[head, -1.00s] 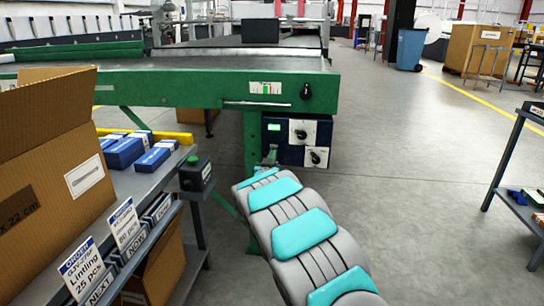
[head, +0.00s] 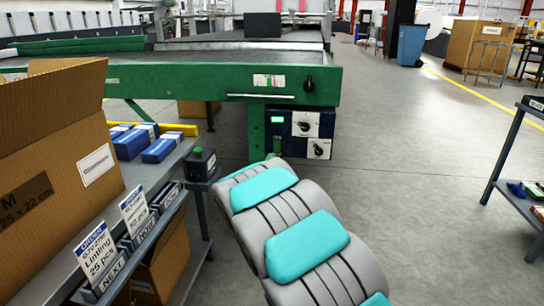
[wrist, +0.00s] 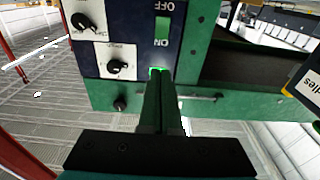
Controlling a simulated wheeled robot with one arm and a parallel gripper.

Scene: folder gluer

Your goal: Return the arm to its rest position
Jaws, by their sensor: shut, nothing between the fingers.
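My grey arm with teal pads (head: 305,245) reaches from the bottom of the head view towards the machine's control panel (head: 303,124). It hides my gripper there. In the wrist view my gripper (wrist: 162,76) is shut and empty, its dark fingers pointing at the panel (wrist: 118,40). The fingertips overlap the lit green display; I cannot tell whether they touch the panel. In that view a green switch (wrist: 162,36) stands between upside-down OFF and ON labels, with two black knobs to its left. In the head view the display (head: 277,120) glows green.
The green machine frame (head: 200,84) spans the view ahead. At left a grey shelf table (head: 75,255) bears a large carton (head: 50,150), blue boxes (head: 130,143) and order cards. Floor at right is clear before another table (head: 515,190).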

